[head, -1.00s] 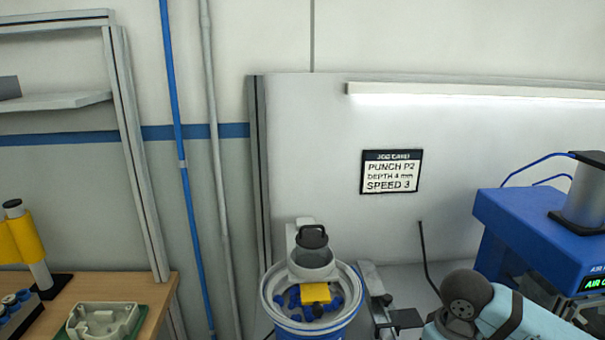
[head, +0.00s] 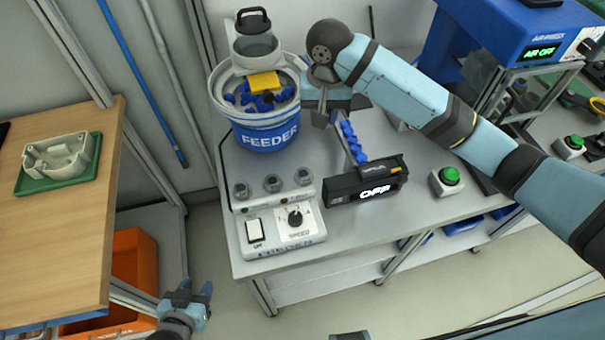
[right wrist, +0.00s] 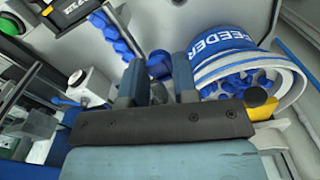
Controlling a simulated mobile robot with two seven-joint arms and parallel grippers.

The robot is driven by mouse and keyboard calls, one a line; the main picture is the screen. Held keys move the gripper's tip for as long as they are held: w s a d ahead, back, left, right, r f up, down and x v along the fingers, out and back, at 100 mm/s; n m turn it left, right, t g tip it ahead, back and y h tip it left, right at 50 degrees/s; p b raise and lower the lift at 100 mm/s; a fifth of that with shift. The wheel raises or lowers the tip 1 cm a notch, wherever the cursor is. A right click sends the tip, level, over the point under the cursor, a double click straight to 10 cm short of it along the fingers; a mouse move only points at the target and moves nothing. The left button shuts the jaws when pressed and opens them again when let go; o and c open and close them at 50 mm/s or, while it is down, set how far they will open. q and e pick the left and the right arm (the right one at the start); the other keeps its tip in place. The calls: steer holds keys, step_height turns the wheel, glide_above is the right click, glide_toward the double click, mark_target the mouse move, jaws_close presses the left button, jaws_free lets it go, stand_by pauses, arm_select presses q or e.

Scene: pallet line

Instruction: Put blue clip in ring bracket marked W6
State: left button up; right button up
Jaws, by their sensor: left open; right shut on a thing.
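My right gripper (head: 322,112) is beside the feeder bowl, above the upper end of the feeder track. In the right wrist view its two fingers (right wrist: 158,70) are around a small blue piece (right wrist: 160,63), which looks like a blue clip; in the head view it cannot be made out. Several blue clips (head: 351,141) sit in a row on the track, and more lie in the feeder bowl (head: 256,133). My left gripper (head: 199,300) is open and empty, low in front of the wooden bench. No W6 mark can be read in either view.
A black unit reading OFF (head: 365,183) stands at the track's lower end. A control box (head: 283,228) with a knob, a green button (head: 448,178) and a blue air press (head: 500,35) share the table. A wooden bench (head: 50,240) with a green tray stands left, an orange bin (head: 135,265) below.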

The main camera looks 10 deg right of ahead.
steer(key=w+a, duration=0.1)
steer(key=a, duration=0.2)
glide_above(304, 173)
steer(key=shift+m, duration=0.3)
step_height(304, 173, down, 15)
steer(key=shift+s+a+r, duration=0.1)
steer(key=shift+f, duration=2.45)
steer(key=o, duration=0.9)
steer(key=shift+f, duration=0.1)
